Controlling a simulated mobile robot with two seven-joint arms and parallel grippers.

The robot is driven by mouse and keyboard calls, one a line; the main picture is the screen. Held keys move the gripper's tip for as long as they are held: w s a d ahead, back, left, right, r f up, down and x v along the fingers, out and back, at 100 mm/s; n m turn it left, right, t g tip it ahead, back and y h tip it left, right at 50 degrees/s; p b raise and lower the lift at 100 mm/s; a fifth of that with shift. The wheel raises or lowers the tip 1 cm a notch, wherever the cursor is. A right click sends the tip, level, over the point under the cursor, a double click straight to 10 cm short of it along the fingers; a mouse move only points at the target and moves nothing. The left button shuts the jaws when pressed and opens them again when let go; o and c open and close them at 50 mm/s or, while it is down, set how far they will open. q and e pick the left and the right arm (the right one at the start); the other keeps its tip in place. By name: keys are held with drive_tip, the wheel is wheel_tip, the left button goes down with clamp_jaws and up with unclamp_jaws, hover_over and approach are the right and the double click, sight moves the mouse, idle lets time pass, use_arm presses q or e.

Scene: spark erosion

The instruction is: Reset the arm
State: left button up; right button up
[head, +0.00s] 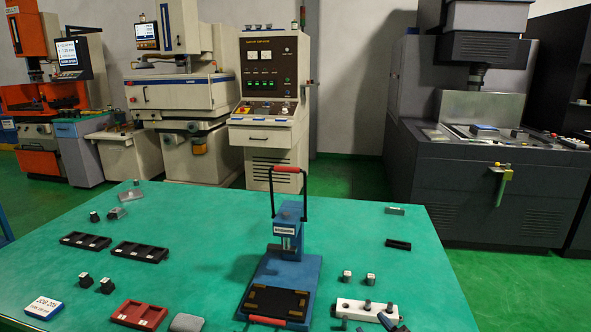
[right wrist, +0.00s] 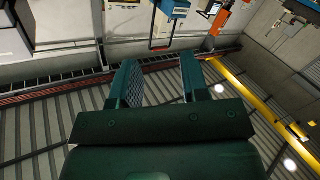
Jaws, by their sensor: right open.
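My right gripper (right wrist: 157,68) is open in the right wrist view, its two teal fingers apart with nothing between them. Beyond it are ceiling and walls, seen upside down. In the head view, dark blue tips at the bottom edge, right of the middle, look like the fingers of my right gripper (head: 392,323). They are close to the white block with pegs (head: 346,306). The blue hand press (head: 287,240) stands at the table's middle, its black lever with red grip (head: 289,169) raised. The lever also shows in the right wrist view (right wrist: 160,48). My left gripper is not in view.
The green table (head: 200,255) carries black trays (head: 139,252), a red tray (head: 139,315), a labelled JOB block (head: 44,306) and several small dark blocks on the left. Two small blocks (head: 359,279) and a black bar (head: 398,244) lie right of the press. Machines stand behind.

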drive_tip(key=s+d+f+m+g+h, duration=0.2)
drive_tip(key=s+d+f, duration=0.4)
drive_tip(key=s+f, duration=0.4)
drive_tip(key=s+d+f+m+g+h, duration=0.3)
drive_tip(key=s+d+f+m, duration=0.2)
drive_tip(key=s+f, duration=0.4)
drive_tip(key=s+d, duration=0.1)
drive_tip(key=s, duration=0.3)
drive_tip(key=shift+s+f+m+h, duration=0.3)
drive_tip(key=shift+f+m+h, duration=0.05)
drive_tip(key=shift+m+h, duration=0.05)
